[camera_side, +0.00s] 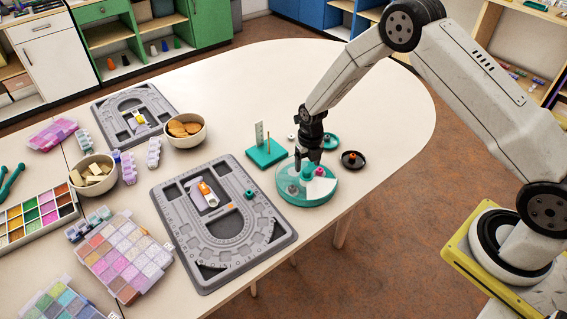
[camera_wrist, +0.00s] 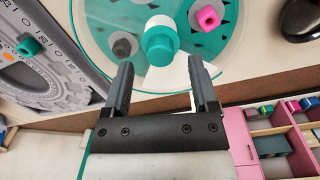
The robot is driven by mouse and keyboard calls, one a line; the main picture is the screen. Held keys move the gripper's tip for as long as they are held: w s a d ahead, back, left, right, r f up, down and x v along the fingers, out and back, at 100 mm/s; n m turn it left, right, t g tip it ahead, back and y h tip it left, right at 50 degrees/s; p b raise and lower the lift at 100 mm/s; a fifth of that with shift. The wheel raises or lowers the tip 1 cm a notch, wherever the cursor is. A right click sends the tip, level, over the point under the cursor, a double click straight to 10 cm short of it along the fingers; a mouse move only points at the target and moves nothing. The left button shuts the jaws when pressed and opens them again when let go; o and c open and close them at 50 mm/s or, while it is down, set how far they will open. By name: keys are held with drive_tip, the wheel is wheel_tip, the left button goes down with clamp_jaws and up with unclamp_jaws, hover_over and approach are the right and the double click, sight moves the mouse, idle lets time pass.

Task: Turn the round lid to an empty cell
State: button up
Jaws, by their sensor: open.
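A round teal box (camera_side: 306,203) stands near the table's right front edge, with a clear round lid (camera_wrist: 100,18) on top. The lid has a teal knob (camera_wrist: 160,44) at its middle. A grey bead (camera_wrist: 124,46) and a pink bead (camera_wrist: 207,17) show inside the box, on either side of the knob. A white wedge shows at the box's right in the side view. My gripper (camera_wrist: 161,74) is open and points down over the box. In the wrist view the knob appears between and just beyond the fingertips; I cannot tell whether they touch it.
A grey bead board (camera_side: 285,242) lies left of the box, with a small teal bead (camera_side: 249,193) on it. A teal peg stand (camera_side: 266,154) is behind the box. A dark dish (camera_side: 352,160) with an orange piece is to the right. The table's front edge is close.

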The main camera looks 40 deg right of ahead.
sight(307, 170)
drive_tip(key=shift+r, duration=2.65)
drive_tip(key=m, duration=0.6)
drive_tip(key=shift+a, duration=0.1)
drive_tip(key=shift+f, duration=3.85)
clamp_jaws()
